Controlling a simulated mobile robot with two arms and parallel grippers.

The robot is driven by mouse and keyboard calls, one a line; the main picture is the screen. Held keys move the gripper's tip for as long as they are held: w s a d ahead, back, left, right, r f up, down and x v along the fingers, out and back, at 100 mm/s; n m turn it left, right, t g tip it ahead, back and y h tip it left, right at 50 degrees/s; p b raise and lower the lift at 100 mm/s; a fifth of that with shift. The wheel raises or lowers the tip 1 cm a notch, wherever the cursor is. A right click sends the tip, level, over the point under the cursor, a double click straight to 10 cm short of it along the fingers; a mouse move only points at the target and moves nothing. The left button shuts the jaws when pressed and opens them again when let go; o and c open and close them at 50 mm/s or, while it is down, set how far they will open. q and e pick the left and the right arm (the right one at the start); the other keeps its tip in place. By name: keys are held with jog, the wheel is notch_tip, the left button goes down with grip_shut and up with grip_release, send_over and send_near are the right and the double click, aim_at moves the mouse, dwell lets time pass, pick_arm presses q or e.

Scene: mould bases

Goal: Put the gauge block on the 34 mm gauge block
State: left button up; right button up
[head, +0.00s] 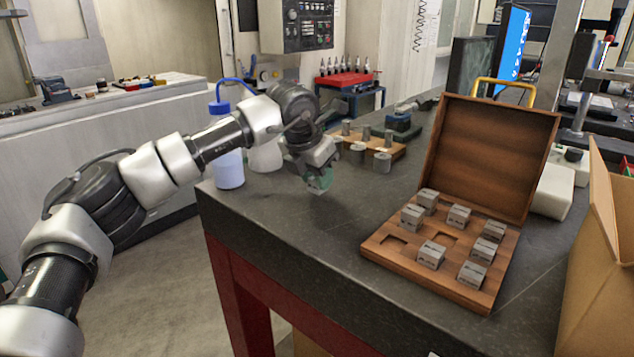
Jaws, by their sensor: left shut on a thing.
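My left gripper (319,180) hangs over the far left part of the dark bench top, left of the wooden case. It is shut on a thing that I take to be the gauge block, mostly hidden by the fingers. Several grey gauge blocks (431,254) stand in the open wooden case (378,254). Their markings are too small to read, so I cannot tell which is the 34 mm gauge block. Bare recesses show at the left and middle of the case. My right gripper is out of view.
Behind the gripper stand a blue-capped bottle (229,170) and a wooden rack of metal cylinders (397,153). The case's raised lid (487,150) blocks the back. A cardboard box (597,270) is at right. The bench top (310,240) left of the case is clear.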

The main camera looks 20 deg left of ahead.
pick_arm(q)
jog(key=shift+f, duration=0.75)
jog(key=o, duration=1)
jog(key=shift+f, duration=0.15)
